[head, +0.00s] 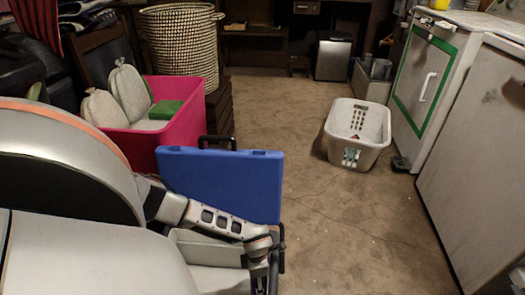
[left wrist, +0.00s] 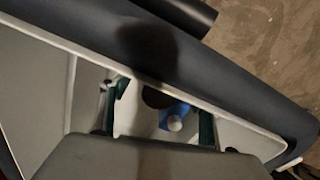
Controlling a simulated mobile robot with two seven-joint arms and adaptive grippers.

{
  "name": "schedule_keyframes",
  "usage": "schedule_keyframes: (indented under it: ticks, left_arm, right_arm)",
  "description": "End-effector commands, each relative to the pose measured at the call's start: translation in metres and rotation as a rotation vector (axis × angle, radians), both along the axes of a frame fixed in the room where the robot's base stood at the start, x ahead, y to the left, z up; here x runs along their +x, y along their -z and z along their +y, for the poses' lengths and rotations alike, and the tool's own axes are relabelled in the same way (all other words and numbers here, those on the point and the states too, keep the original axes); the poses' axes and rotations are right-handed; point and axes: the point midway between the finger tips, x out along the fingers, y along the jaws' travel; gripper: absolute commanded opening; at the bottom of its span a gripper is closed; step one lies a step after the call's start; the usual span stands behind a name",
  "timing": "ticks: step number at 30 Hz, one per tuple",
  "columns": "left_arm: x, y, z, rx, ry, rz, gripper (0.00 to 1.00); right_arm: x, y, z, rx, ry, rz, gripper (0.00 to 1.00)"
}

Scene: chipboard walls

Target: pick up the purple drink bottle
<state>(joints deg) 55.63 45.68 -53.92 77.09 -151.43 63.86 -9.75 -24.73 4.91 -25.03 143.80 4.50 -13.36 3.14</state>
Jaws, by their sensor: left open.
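In the left wrist view, a small blue object with a round white cap (left wrist: 175,121) shows between the fingers of my left gripper (left wrist: 163,100). It may be the drink bottle seen from its top, but I cannot confirm a purple colour. The green-edged fingers are apart, one on each side, and I see no contact. A dark round shape (left wrist: 158,95) lies beside the cap. In the head view my left arm reaches down beside the blue panel (head: 225,183), and its fingers are hidden. No purple bottle shows there. My right gripper is not in view.
A pink crate (head: 190,118) holding pale sacks and a green block stands behind the blue panel. A white laundry basket (head: 365,130) stands on the floor near the white cabinets (head: 432,80). A woven basket (head: 180,38) stands behind. The central floor is clear.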

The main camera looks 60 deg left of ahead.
Motion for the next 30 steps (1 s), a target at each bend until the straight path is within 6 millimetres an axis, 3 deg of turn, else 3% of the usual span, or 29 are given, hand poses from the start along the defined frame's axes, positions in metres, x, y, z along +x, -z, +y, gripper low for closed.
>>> schedule_keyframes:
  ticks: [7, 8, 14, 15, 25, 30]
  left_arm:
    - [0.004, -0.001, 0.001, 0.001, 0.0, -0.007, 0.61]
    - [0.004, -0.001, 0.001, 0.001, 0.0, -0.007, 0.56]
    - [0.003, 0.0, 0.001, 0.0, 0.0, -0.005, 0.04]
    - [0.003, 0.0, 0.001, 0.0, 0.0, -0.005, 0.0]
    - [0.004, -0.002, 0.001, 0.001, 0.0, -0.007, 0.0]
    - [0.007, -0.015, 0.001, 0.001, 0.0, -0.012, 0.0]
  right_arm:
    - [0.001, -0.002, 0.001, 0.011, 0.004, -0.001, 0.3]
    - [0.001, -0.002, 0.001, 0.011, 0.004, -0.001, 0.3]
    - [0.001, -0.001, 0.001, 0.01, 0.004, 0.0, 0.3]
    - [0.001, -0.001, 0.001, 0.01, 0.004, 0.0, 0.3]
    - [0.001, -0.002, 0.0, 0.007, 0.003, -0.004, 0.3]
    - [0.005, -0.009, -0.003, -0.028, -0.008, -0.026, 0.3]
